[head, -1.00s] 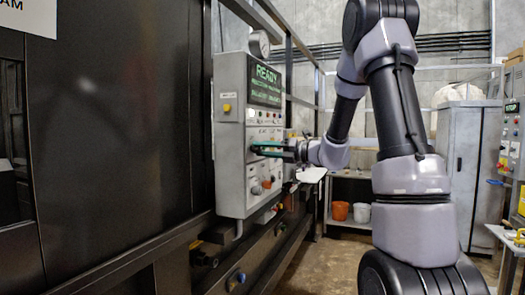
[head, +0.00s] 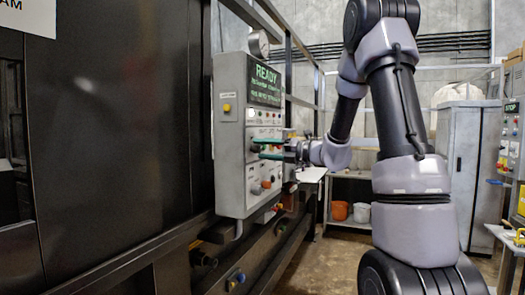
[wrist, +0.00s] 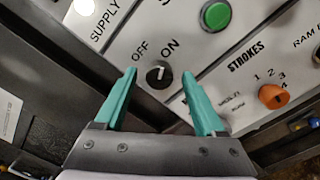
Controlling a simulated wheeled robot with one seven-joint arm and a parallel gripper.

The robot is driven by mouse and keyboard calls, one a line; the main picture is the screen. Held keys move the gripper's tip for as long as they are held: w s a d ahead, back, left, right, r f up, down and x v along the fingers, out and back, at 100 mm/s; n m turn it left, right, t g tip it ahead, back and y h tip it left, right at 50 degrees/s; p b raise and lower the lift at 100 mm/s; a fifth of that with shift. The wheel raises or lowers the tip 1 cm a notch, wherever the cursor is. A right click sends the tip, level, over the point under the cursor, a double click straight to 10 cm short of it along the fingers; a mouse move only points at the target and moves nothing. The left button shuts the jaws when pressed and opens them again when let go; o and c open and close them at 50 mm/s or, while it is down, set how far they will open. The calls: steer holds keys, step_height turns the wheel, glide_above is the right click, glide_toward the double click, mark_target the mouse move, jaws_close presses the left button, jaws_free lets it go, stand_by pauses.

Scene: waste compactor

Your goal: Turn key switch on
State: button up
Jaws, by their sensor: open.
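The key switch (wrist: 158,77) is a small round black switch with a pale mark, set in the white panel below the OFF and ON labels in the wrist view. I cannot tell for sure which label its mark points to. My gripper (wrist: 160,73) is open, with its two teal fingers on either side of the switch in the picture and nothing held between them. In the head view, my gripper (head: 262,148) is at the front of the grey control box (head: 231,170). The key switch cannot be made out there. I cannot tell whether the fingertips touch the panel.
The box has a lit READY screen (head: 265,84). A green button (wrist: 216,15) and an orange STROKES knob (wrist: 273,96) lie near the switch. A dark metal machine wall (head: 110,120) fills the left. Open floor lies to the right of the box.

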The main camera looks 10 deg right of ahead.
steer(key=v, duration=1)
steer(key=shift+s+d, duration=0.1)
